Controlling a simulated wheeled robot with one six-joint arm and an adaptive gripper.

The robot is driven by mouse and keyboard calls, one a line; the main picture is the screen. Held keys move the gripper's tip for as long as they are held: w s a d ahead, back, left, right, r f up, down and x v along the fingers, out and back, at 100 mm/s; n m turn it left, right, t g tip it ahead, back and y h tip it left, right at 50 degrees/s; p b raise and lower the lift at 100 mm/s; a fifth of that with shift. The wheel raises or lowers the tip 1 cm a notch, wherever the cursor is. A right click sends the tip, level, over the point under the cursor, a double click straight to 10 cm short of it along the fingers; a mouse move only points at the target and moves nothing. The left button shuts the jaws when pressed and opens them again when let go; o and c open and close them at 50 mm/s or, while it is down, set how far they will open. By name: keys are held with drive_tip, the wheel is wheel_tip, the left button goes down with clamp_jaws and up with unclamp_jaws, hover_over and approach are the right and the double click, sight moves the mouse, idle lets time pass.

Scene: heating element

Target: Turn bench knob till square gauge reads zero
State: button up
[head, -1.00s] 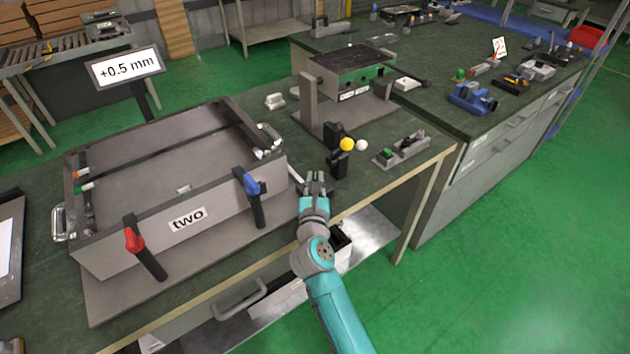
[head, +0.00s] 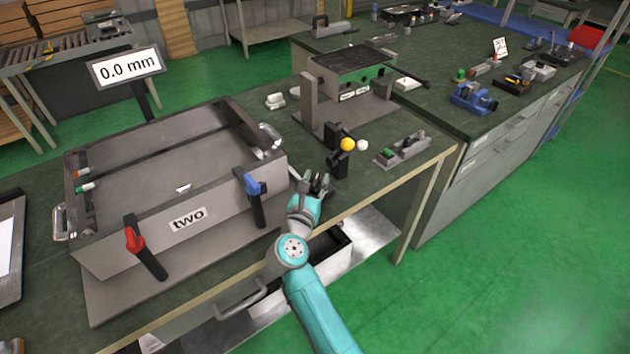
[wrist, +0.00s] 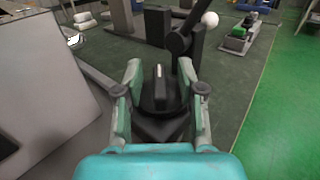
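The square white gauge sign (head: 126,67) on a dark post behind the grey box frame reads "0.0 mm" in the head view. A black bench knob (wrist: 160,90) with a raised ridge and a pale mark shows in the wrist view. My gripper (wrist: 160,70) is over it, with one finger on each side and gaps between the fingers and the ridge. The fingers look spread. In the head view my gripper (head: 318,182) is at the bench's front edge and mostly hides the knob.
The grey frame (head: 220,207) labelled "two" stands left, with red (head: 134,240) and blue (head: 251,184) clamp handles. A black lever with a yellow ball (head: 347,144) stands just behind my gripper. A green-button box (head: 402,150) is right of it.

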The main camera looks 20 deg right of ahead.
drive_tip(key=v, duration=1.2)
drive_tip(key=shift+s, duration=0.1)
idle(0.4)
drive_tip(key=s+d+n+t+y, duration=0.1)
drive_tip(key=s+d+n+t, duration=0.3)
drive_tip(key=s+n, duration=0.45)
drive_tip(key=s+d+n+t, duration=0.1)
drive_tip(key=s+d+n, duration=0.4)
drive_tip(key=s+n, duration=0.3)
drive_tip(key=s+f+n+g+y, duration=0.1)
drive_tip(key=s+n+y, duration=0.2)
drive_tip(key=s+n, duration=0.5)
drive_tip(key=s+a+f+n+g+y, duration=0.1)
drive_tip(key=s+n+g+y, duration=0.1)
drive_tip(key=s+n, duration=0.7)
drive_tip(key=s+f+n+g+y, duration=0.2)
drive_tip(key=s+n+y, duration=0.1)
drive_tip(key=s+n, duration=0.6)
drive_tip(key=shift+s+a+y, duration=0.4)
drive_tip(key=shift+s, duration=0.2)
